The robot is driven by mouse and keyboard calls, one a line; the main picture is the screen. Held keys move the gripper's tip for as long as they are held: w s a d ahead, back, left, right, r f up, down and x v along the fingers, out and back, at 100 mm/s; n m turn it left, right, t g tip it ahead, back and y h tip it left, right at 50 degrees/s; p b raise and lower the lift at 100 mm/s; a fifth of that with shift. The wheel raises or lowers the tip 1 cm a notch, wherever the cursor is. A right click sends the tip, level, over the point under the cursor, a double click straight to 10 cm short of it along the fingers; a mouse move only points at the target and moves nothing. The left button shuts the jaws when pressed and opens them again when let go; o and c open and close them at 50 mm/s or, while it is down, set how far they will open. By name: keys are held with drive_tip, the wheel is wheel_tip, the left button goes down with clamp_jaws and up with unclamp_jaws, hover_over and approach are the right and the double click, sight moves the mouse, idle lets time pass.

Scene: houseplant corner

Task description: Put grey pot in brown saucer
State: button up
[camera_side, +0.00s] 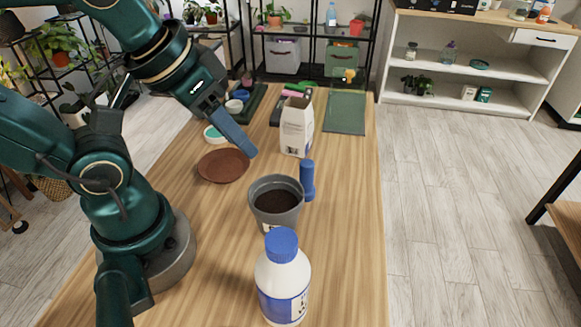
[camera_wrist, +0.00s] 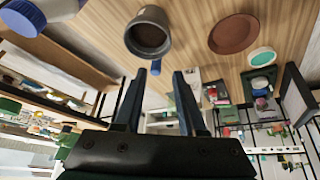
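The grey pot (camera_side: 275,203) stands upright on the wooden table and holds dark soil. It also shows in the wrist view (camera_wrist: 148,33), at the top. The brown saucer (camera_side: 223,166) lies flat and empty on the table, behind and left of the pot; the wrist view shows it too (camera_wrist: 234,34). My gripper (camera_side: 247,152) is above the table near the saucer's right edge, apart from the pot. In the wrist view its two fingers (camera_wrist: 157,88) are spread apart with nothing held between them.
A white bottle with a blue cap (camera_side: 284,280) stands in front of the pot. A blue bottle-like object (camera_side: 307,180) is just right of the pot, and a white carton (camera_side: 297,126) stands behind it. A small white-and-teal dish (camera_side: 214,134) lies behind the saucer. The right front table is clear.

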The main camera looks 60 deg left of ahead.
drive_tip(key=g+y, duration=0.1)
drive_tip(key=g, duration=0.4)
hover_over(293, 209)
wheel_tip(293, 209, down, 5)
drive_tip(key=shift+d+f+m, duration=0.3)
drive_tip(key=shift+f+m, duration=0.3)
drive_tip(key=shift+f, duration=0.05)
drive_tip(key=shift+a+f, duration=0.15)
drive_tip(key=shift+f, duration=1)
drive_tip(key=shift+a+f, duration=0.15)
drive_tip(key=shift+f, duration=0.95)
clamp_jaws()
